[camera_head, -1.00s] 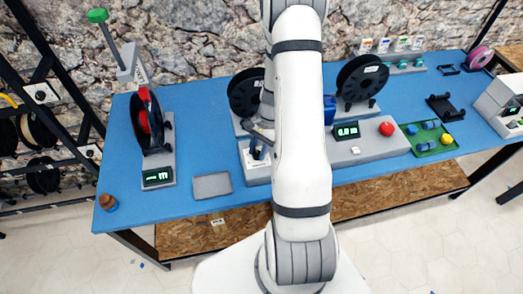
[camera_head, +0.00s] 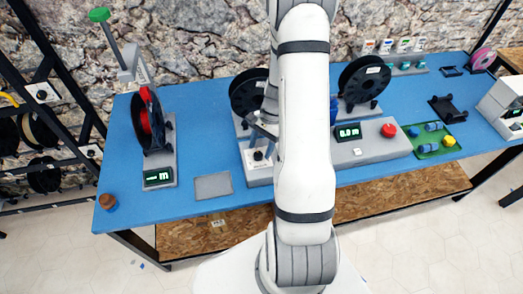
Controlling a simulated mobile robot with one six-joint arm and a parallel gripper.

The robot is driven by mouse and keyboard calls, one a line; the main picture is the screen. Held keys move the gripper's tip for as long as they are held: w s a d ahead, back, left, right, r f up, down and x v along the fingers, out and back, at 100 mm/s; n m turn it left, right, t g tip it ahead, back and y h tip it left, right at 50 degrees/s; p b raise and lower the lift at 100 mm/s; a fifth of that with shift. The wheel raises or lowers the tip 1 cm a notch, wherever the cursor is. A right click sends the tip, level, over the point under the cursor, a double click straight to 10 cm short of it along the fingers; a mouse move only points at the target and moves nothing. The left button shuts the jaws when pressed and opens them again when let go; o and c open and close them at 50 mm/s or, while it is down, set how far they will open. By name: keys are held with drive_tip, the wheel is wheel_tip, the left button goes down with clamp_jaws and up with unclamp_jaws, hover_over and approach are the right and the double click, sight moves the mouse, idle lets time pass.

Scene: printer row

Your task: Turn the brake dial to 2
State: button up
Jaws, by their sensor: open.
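A grey box (camera_head: 256,174) stands on the blue table below the left black spool. A small black dial (camera_head: 258,155) with a pale mark sits on it; its number marks are too small to read. My gripper (camera_head: 262,138) shows only in part, just above the dial and left of my white arm link. It is open, and I see nothing held in it. The link hides the rest of the gripper and the box's right side. Whether a fingertip touches the dial I cannot tell.
A grey console with a display (camera_head: 348,133) and red button (camera_head: 389,130) stands to the right. A grey tray (camera_head: 213,186) lies left of the dial box. A spool stand (camera_head: 160,160) with a tall green-topped lever is further left. The front left table is mostly clear.

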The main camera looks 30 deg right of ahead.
drive_tip(key=v, duration=0.5)
drive_tip(key=shift+s+d+r+b, duration=0.1)
drive_tip(key=shift+d+r+b, duration=0.05)
drive_tip(key=shift+r+b, duration=0.2)
drive_tip(key=s+a+r+n+t+h, duration=0.2)
drive_tip(key=s+a+r+n, duration=0.4)
drive_tip(key=r, duration=0.4)
drive_tip(key=s+a+r+n+t+h, duration=0.2)
drive_tip(key=s+a+r+n, duration=0.5)
drive_tip(key=r, duration=0.4)
drive_tip(key=shift+a+t, duration=0.4)
drive_tip(key=shift+a, duration=0.1)
drive_tip(key=shift+s+a+r+n, duration=0.1)
drive_tip(key=shift+s+r+n, duration=0.2)
drive_tip(key=shift+s, duration=0.1)
drive_tip(key=shift+c, duration=0.3)
